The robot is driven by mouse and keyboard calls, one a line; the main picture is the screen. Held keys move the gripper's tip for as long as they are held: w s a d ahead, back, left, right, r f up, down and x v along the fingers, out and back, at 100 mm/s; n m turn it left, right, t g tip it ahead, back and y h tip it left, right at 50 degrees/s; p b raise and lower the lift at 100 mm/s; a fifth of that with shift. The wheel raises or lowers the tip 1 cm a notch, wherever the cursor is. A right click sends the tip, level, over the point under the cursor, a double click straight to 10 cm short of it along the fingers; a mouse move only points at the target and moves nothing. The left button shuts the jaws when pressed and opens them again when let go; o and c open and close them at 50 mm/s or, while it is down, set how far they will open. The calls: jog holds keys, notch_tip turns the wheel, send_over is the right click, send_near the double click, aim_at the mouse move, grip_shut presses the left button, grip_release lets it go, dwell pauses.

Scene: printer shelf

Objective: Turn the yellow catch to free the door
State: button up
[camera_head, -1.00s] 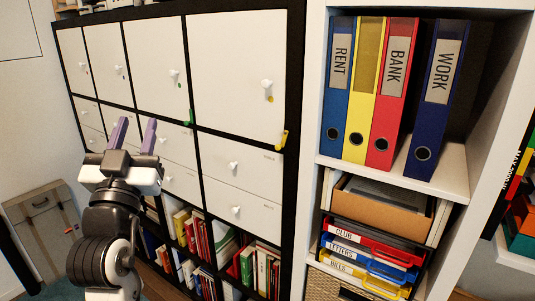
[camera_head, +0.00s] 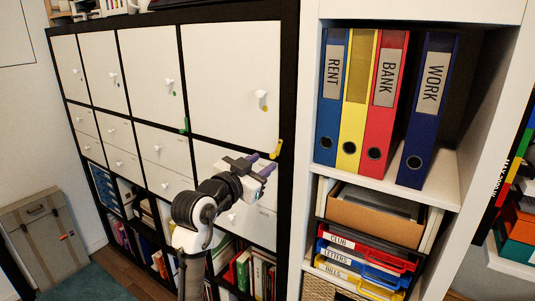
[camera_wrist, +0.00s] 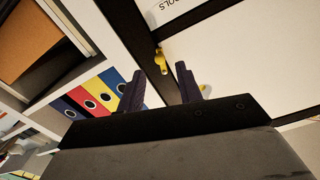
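The yellow catch (camera_head: 275,149) sits at the lower right corner of the rightmost upper white door (camera_head: 230,80), on the black cabinet frame. The door looks closed and has a white knob (camera_head: 262,98) with a yellow dot. My gripper (camera_head: 260,164) is just below and left of the catch, its two purple fingers spread and pointing toward it. In the wrist view, the catch (camera_wrist: 161,60) shows between the open fingertips (camera_wrist: 160,72), with nothing visibly gripped. I cannot tell whether either finger touches it.
A green catch (camera_head: 184,125) is on the neighbouring door to the left. White drawers (camera_head: 165,150) lie below the doors. To the right, a white shelf holds binders (camera_head: 377,100) and letter trays (camera_head: 365,255). A case (camera_head: 45,235) stands at the far left.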

aim_at(272, 157)
jog(key=shift+p+x, duration=0.4)
jog(key=shift+x, duration=1.45)
